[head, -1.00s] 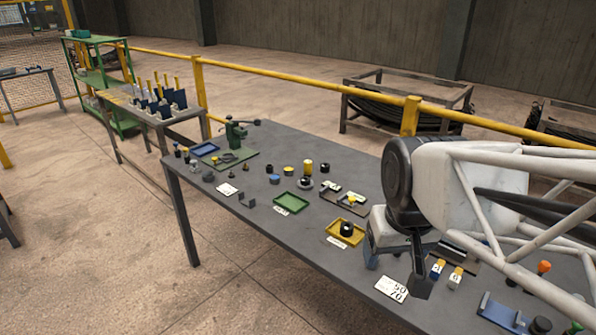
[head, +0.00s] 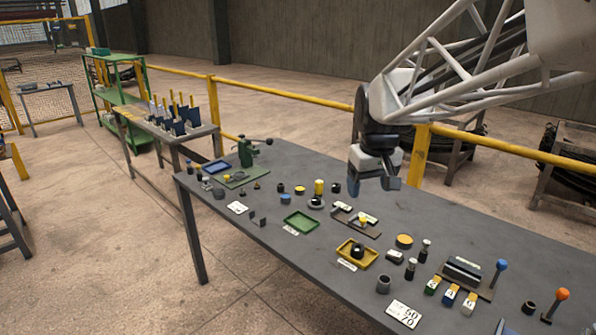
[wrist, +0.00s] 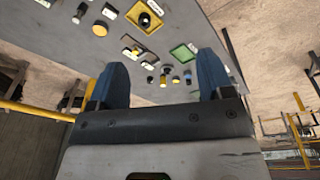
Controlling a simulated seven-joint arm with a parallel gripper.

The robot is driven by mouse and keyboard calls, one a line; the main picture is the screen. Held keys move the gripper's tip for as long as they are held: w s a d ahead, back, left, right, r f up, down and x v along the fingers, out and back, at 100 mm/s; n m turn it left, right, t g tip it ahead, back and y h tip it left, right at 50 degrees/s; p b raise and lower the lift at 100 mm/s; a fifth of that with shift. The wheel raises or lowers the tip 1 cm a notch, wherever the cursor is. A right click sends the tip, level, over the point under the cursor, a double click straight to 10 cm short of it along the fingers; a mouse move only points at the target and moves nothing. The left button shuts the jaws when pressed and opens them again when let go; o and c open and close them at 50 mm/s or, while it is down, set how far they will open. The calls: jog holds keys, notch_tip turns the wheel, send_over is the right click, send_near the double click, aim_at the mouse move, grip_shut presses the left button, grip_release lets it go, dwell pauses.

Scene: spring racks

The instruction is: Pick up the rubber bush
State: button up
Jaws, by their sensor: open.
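Several small dark round parts lie on the grey table, and I cannot tell for certain which is the rubber bush. A black, bush-like round part (head: 357,251) sits in the yellow tray (head: 343,258); it also shows in the wrist view (wrist: 144,20). A grey hollow cylinder (head: 384,284) stands in front of that tray, and a dark round part (head: 528,307) is at the right. My gripper (head: 374,183) is open and empty, raised above the table's back side. In the wrist view its two blue fingers (wrist: 162,66) stand wide apart, with nothing between them.
A green tray (head: 287,224) and a blue tray (head: 207,168) lie further left. Knobbed levers (head: 555,305) and a slotted block (head: 465,274) stand at the right. A yellow rail (head: 480,139) runs behind the table. Clear tabletop shows along the back.

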jog(key=w+a+f+n, duration=0.1)
jog(key=w+f+n, duration=0.1)
jog(key=w, duration=1.4)
jog(key=n+g, duration=0.2)
jog(key=n, duration=0.2)
send_over(316, 202)
jog(key=w, duration=0.1)
notch_tip(316, 202, down, 25)
jog(key=shift+w+f, duration=0.55)
jog(key=shift+w, duration=0.05)
jog(key=shift+f, duration=0.1)
jog(key=shift+f, duration=1.2)
jog(key=shift+f, duration=0.1)
